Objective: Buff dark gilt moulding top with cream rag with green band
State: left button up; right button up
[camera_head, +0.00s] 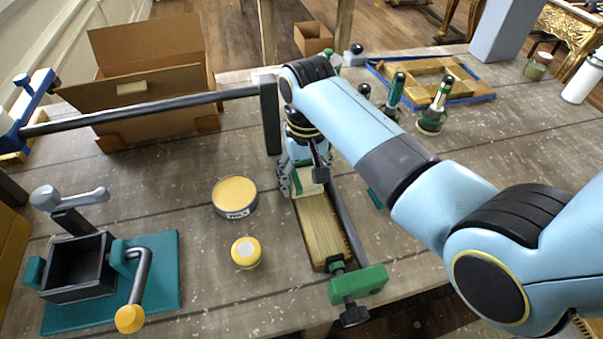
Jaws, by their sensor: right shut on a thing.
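My right gripper (304,183) points down at the moulding's far end. It is shut on the cream rag (309,180), which has a green band and shows at the fingers, at the level of the moulding top. The arm above hides the moulding's far end, and I cannot tell whether the rag presses on it. My left gripper is not in view.
A yellow-topped tin (235,196) and a small yellow-lidded jar (246,252) stand left of the moulding. A teal-based vise (110,280) is at the near left. A long dark bar (150,112) crosses before an open cardboard box (150,65). Green-handled tools (434,112) stand at right.

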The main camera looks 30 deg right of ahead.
aim_at(314, 217)
jog(key=shift+a+r, duration=0.15)
jog(key=shift+a, duration=0.15)
jog(key=shift+s+d, duration=0.15)
jog(key=shift+d, duration=0.6)
jog(key=shift+w+a+f, duration=0.2)
jog(key=shift+a, duration=0.6)
jog(key=shift+s+d+f, duration=0.1)
jog(key=shift+s+d, duration=0.1)
jog(key=shift+d, duration=0.55)
jog(key=shift+w+a, duration=0.2)
jog(key=shift+a, duration=0.5)
jog(key=shift+s+d+f, duration=0.1)
jog(key=shift+s+d, duration=0.05)
jog(key=shift+d, duration=0.1)
jog(key=shift+s+a+f, duration=0.1)
jog(key=shift+s+a, duration=0.1)
jog(key=shift+s, duration=0.55)
jog(key=shift+s+a, duration=0.2)
jog(key=shift+s, duration=0.5)
jog(key=shift+s+a+f, duration=0.1)
jog(key=shift+s+a, duration=0.1)
jog(key=shift+s, duration=0.55)
jog(key=shift+s+a+r, duration=0.1)
jog(key=shift+s+a, duration=0.05)
jog(key=shift+s, duration=0.45)
jog(key=shift+s+a+r, duration=0.1)
jog(key=shift+s+a, duration=0.05)
jog(key=shift+s, duration=0.4)
